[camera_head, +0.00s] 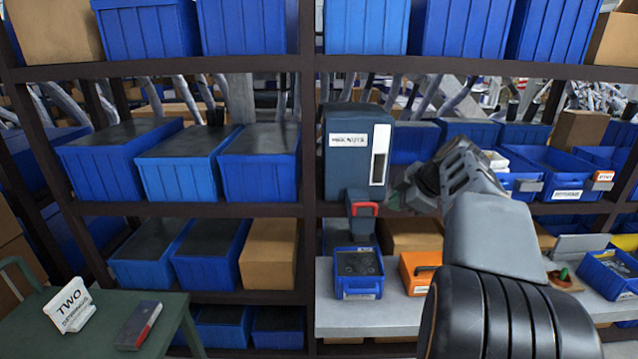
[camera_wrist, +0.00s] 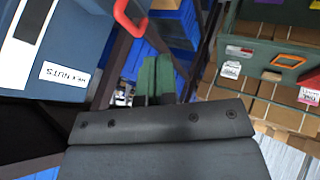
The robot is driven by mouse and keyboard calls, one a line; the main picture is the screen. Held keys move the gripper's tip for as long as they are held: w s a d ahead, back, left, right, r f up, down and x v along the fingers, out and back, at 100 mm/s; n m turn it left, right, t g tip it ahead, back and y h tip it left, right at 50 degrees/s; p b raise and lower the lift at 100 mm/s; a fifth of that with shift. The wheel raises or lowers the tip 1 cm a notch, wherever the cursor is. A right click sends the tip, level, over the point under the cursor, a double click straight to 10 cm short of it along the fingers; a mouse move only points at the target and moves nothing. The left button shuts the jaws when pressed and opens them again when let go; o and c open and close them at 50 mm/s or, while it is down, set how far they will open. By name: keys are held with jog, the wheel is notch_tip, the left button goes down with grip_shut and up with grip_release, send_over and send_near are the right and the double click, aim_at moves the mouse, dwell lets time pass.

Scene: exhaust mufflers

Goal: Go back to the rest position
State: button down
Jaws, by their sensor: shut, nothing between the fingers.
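My arm reaches up from the lower right of the head view. My gripper (camera_head: 400,197) points left, just right of the blue-grey nut dispenser (camera_head: 343,170). In the wrist view the two greenish fingers of my gripper (camera_wrist: 156,75) are together with nothing between them. The dispenser, with a white label and pale window, also shows in the wrist view (camera_wrist: 45,45) at upper left. Its red lever (camera_head: 363,208) is below the box; I cannot tell whether the gripper touches it. A blue bin (camera_head: 358,293) with dark contents stands below the dispenser.
Shelf racks with blue bins (camera_head: 95,165) and cardboard boxes fill the view. An orange box (camera_head: 417,285) stands on the grey counter (camera_head: 375,320). A green table (camera_head: 90,335) at lower left holds a white "TWO" packet (camera_head: 70,307) and a grey-red box (camera_head: 138,325).

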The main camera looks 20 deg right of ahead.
jog(key=s+a+f+m+g+h, duration=0.15)
jog(key=s+f+m, duration=0.25)
jog(key=f+m, duration=0.6)
jog(key=s+a+f+m+g, duration=0.1)
jog(key=s+a+f, duration=0.2)
jog(key=a, duration=0.7)
jog(key=s+a+f+m+g, duration=0.1)
jog(key=s+a+f, duration=0.2)
jog(key=s+a, duration=0.3)
jog(key=shift+s+a+h, duration=0.15)
jog(key=shift+a+h, duration=0.3)
jog(key=shift+a, duration=1.6)
